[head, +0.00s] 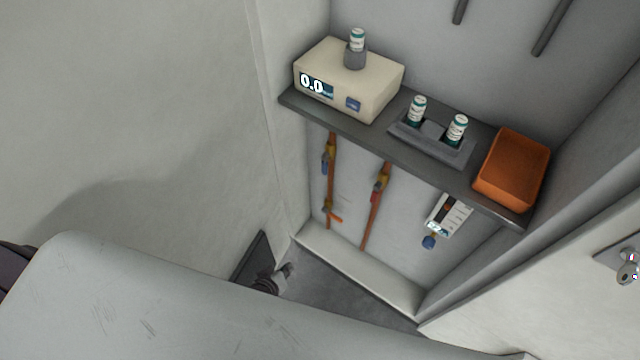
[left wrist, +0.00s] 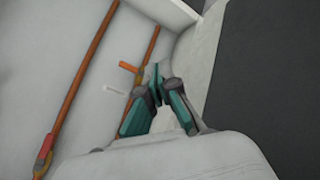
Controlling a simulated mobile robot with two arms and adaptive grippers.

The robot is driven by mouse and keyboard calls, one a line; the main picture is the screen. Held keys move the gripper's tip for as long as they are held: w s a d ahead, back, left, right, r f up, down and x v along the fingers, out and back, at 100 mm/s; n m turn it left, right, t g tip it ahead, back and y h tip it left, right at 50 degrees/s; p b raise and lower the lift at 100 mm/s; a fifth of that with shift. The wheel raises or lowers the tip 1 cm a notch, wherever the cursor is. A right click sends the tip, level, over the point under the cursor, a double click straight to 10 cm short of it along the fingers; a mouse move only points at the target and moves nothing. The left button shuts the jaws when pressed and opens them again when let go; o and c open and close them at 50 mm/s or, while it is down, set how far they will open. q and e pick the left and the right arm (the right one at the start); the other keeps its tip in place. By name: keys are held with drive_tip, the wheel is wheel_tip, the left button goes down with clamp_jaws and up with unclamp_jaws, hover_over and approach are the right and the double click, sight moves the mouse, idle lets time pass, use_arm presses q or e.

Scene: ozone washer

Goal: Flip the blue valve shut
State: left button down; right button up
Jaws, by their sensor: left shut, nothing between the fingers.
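The blue valve (head: 325,163) is a small blue handle on a yellow fitting, high on the left copper pipe under the shelf in the head view. An orange lever (head: 333,216) sits lower on the same pipe; it also shows in the left wrist view (left wrist: 128,67). My left gripper (head: 287,269) is low, left of the pipes and below the blue valve. In the left wrist view its teal fingers (left wrist: 156,80) are closed and empty, with the orange lever just left of the tips. The blue valve cannot be made out there. My right gripper is not in view.
A red-handled valve (head: 376,195) sits on the second pipe. A white flow gauge with a blue knob (head: 429,242) hangs to the right. The grey shelf (head: 375,141) above carries a beige box (head: 350,85), capped vials and an orange bin (head: 512,170). Alcove walls close both sides.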

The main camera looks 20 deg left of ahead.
sight(325, 164)
use_arm(q)
drive_tip(key=w+r+n+t+b, duration=0.5)
drive_tip(key=w+b, duration=0.2)
drive_tip(key=w, duration=0.3)
drive_tip(key=w+a+r+n+t+b, duration=0.1)
drive_tip(key=w+r+n+t+b, duration=0.1)
drive_tip(key=r, duration=0.3)
drive_tip(key=w+a+r+n+t+y+b, duration=0.1)
drive_tip(key=w+r+n+t+b, duration=0.1)
drive_tip(key=r, duration=0.4)
drive_tip(key=w+n+b, duration=0.1)
drive_tip(key=n+b, duration=0.1)
drive_tip(key=shift+w+n+b, duration=0.2)
drive_tip(key=shift+n+b, duration=0.1)
drive_tip(key=shift+b, duration=0.05)
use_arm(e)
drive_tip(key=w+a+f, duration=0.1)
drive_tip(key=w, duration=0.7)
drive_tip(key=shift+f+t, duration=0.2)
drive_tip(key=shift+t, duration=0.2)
use_arm(q)
drive_tip(key=shift+w+a+r, duration=0.1)
